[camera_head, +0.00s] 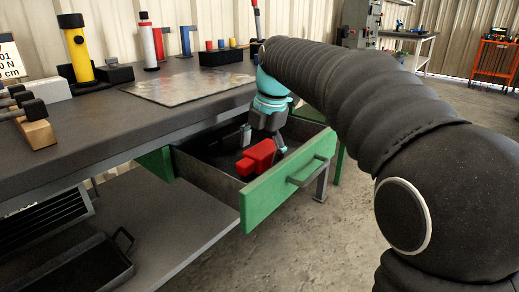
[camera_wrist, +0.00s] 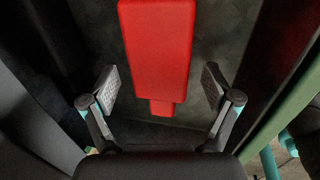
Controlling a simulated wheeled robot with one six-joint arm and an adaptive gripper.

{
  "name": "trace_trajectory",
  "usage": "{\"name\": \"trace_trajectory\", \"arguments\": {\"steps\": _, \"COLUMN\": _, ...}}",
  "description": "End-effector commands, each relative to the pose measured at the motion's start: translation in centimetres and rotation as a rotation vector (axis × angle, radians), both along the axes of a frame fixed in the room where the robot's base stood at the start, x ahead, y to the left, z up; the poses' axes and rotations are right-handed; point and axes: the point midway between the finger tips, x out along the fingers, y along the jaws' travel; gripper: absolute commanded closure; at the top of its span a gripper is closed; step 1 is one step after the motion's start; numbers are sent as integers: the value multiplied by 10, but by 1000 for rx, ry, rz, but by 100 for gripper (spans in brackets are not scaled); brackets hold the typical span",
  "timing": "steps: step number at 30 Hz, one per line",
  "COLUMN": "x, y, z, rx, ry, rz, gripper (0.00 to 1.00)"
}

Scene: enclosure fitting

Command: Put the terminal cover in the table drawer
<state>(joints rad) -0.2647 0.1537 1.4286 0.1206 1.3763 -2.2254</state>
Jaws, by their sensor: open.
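The table drawer (camera_head: 290,185) has a green front and is pulled open. A red stepped block (camera_head: 257,158), which looks like the terminal cover, lies inside on the dark drawer floor. It fills the upper middle of the wrist view (camera_wrist: 157,45), its narrow end toward my gripper. My gripper (camera_wrist: 160,85) is open, with one finger to each side of the block's line and gaps on both sides. In the head view my gripper (camera_head: 264,138) points down into the drawer, close to the block. Whether it touches the block cannot be told.
The dark table top (camera_head: 80,120) holds a metal plate (camera_head: 185,88), a yellow cylinder (camera_head: 78,50) and a black block with coloured pegs (camera_head: 222,56). A lower shelf (camera_head: 170,235) carries a black tray (camera_head: 80,270). The drawer walls stand close around my gripper.

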Motion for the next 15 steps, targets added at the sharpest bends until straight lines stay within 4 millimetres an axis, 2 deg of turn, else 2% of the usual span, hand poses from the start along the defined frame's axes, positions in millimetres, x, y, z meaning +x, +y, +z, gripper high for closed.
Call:
{"name": "trace_trajectory", "arguments": {"steps": 5, "x": 0, "y": 0, "z": 6, "rx": 0, "ry": -1, "rz": 0, "gripper": 12}}
{"name": "trace_trajectory", "arguments": {"steps": 8, "x": -2, "y": -2, "z": 17, "rx": 1, "ry": -2, "rz": 0, "gripper": 12}}
{"name": "trace_trajectory", "arguments": {"steps": 15, "x": -8, "y": -10, "z": 64, "rx": 1, "ry": -3, "rz": -1, "gripper": 12}}
